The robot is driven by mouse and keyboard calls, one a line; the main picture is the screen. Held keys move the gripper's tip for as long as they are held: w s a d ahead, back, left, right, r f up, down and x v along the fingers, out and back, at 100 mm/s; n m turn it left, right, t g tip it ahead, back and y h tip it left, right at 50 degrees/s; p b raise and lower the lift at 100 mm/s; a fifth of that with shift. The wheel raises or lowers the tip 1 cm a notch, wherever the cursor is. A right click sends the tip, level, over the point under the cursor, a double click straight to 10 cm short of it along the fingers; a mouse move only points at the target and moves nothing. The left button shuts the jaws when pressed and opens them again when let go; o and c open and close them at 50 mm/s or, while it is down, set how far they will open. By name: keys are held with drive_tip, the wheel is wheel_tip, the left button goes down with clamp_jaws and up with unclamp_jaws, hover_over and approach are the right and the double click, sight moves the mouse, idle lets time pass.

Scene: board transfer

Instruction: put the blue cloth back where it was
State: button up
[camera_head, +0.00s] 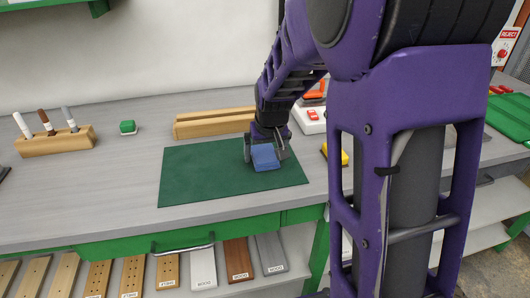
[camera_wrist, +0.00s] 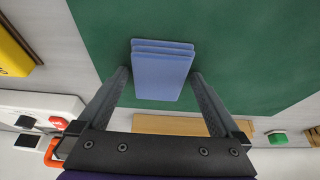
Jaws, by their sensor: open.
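The blue cloth (camera_head: 264,157) is a small folded stack on the green mat (camera_head: 195,175), toward the mat's right side. In the wrist view the cloth (camera_wrist: 163,70) lies between the two fingers, with its folded layers at the far edge. My gripper (camera_head: 266,152) points down at the mat. In the wrist view my gripper (camera_wrist: 160,78) is open, with one finger on each side of the cloth. I cannot tell whether either finger touches it.
A wooden marker holder (camera_head: 56,141) and a green block (camera_head: 128,128) stand left. Wooden bars (camera_head: 214,122) lie behind the mat. A white box with a red button (camera_head: 309,119) and a yellow object (camera_head: 343,155) are at right.

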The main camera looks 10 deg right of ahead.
drive_tip(key=p+v, duration=0.2)
drive_tip(key=v, duration=1)
drive_tip(key=shift+r, duration=0.15)
